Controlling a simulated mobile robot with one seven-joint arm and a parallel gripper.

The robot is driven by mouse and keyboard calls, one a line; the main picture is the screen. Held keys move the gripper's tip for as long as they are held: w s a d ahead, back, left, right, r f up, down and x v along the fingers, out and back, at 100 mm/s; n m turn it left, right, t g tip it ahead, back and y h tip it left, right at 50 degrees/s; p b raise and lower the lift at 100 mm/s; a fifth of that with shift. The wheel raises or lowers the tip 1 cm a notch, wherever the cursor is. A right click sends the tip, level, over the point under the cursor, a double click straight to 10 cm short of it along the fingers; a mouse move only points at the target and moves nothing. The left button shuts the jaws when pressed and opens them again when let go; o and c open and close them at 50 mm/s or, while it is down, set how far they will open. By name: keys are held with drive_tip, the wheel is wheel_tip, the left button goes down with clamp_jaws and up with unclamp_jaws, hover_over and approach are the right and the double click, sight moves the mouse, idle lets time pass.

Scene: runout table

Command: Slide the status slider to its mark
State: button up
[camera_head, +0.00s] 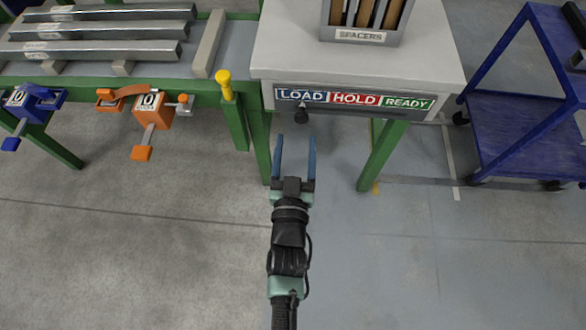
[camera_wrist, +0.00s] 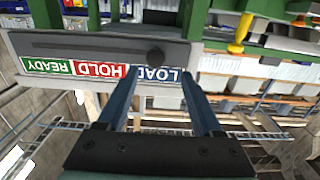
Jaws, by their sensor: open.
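The status slider is a dark round knob (camera_head: 301,115) under the blue LOAD label (camera_head: 301,95), on the front edge of the grey-topped table (camera_head: 420,60). The red HOLD label (camera_head: 355,99) and the green READY label (camera_head: 407,103) follow to its right. My gripper (camera_head: 296,138) is open and empty, pointing at the table front just short of the knob. In the wrist view, where the labels appear upside down, the knob (camera_wrist: 156,57) lies between and beyond the fingertips (camera_wrist: 157,78). A dark slot (camera_wrist: 90,48) runs along the panel beside it. No separate mark stands out.
A spacers box (camera_head: 362,22) stands on the table. A green bench with metal bars (camera_head: 100,50), a yellow-topped post (camera_head: 226,88), and orange (camera_head: 150,110) and blue (camera_head: 30,102) clamps are at left. A blue cart (camera_head: 525,130) is at right. The floor in front is clear.

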drive_tip(key=s, duration=0.6)
drive_tip(key=shift+s, duration=0.4)
drive_tip(key=w+r+t+y, duration=0.15)
drive_tip(key=w+r, duration=0.45)
drive_tip(key=r, duration=1)
drive_tip(key=w+r+t, duration=0.3)
drive_tip(key=w+r, duration=0.2)
drive_tip(key=r, duration=1)
drive_tip(key=s+d+r+t+h, duration=0.15)
drive_tip(key=s+r, duration=0.45)
drive_tip(key=r, duration=0.9)
drive_tip(key=s+d+r+t, duration=0.1)
drive_tip(key=s+r+t, duration=0.35)
drive_tip(key=r, duration=0.95)
wheel_tip(320, 180, up, 18)
drive_tip(key=s+g+p, duration=0.1)
drive_tip(key=s+p, duration=0.1)
drive_tip(key=p, duration=1.5)
drive_tip(key=shift+a+p, duration=0.2)
drive_tip(key=shift+p, duration=0.2)
